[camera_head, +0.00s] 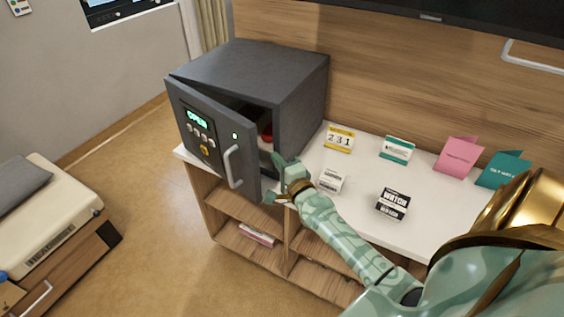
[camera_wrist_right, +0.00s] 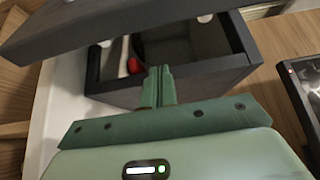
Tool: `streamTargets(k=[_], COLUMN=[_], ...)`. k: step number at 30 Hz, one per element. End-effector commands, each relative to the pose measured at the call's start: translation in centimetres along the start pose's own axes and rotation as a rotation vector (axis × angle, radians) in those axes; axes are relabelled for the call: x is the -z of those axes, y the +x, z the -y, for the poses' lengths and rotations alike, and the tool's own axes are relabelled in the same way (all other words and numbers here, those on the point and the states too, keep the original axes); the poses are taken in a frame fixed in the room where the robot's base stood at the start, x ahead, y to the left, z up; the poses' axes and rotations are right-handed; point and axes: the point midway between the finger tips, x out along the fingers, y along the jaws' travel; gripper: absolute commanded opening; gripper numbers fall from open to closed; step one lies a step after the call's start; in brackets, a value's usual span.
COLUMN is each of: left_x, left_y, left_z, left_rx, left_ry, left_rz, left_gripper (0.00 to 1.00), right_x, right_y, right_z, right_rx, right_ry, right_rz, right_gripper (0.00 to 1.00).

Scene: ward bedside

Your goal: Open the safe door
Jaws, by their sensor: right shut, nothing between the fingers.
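The dark grey safe (camera_head: 302,100) stands on the white cabinet top. Its door (camera_head: 213,136) is ajar, with a gap along its right edge. My right gripper (camera_head: 272,178) is shut and empty beside the door's free edge, in front of the opening. In the right wrist view its closed fingers (camera_wrist_right: 158,86) point at the opening, between the door (camera_wrist_right: 100,28) and the safe body (camera_wrist_right: 205,78). A red item (camera_wrist_right: 134,66) shows inside; the rest of the interior is partly hidden. My left gripper is not in view.
On the white cabinet top (camera_head: 362,208) stand a yellow calendar (camera_head: 339,139), a green-white card (camera_head: 397,149), a small white box (camera_head: 331,181), a black-white watch box (camera_head: 393,203), a pink card (camera_head: 458,156) and a teal card (camera_head: 503,170). Open shelves lie below.

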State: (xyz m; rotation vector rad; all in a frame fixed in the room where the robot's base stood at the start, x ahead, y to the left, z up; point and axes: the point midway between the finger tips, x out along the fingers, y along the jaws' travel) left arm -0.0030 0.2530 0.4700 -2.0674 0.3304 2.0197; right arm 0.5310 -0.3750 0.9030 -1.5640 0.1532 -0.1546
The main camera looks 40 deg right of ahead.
Motion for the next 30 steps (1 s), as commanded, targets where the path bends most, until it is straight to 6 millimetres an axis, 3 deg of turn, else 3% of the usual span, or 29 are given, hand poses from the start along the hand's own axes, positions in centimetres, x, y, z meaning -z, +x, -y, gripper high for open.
streamTargets(k=[7,15,30], left_x=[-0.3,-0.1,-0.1], left_y=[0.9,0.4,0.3], left_z=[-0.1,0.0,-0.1], left_rx=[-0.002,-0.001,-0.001], left_ry=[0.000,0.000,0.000], left_rz=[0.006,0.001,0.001], left_gripper=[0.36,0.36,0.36], right_x=[-0.2,-3.4,-3.8], right_y=[5.0,3.5,3.3], right_z=[-0.2,-0.1,-0.1], right_rx=[-0.001,-0.001,-0.001], right_ry=[0.002,0.000,-0.001], right_rz=[-0.001,0.000,-0.004], right_gripper=[0.00,0.00,0.00])
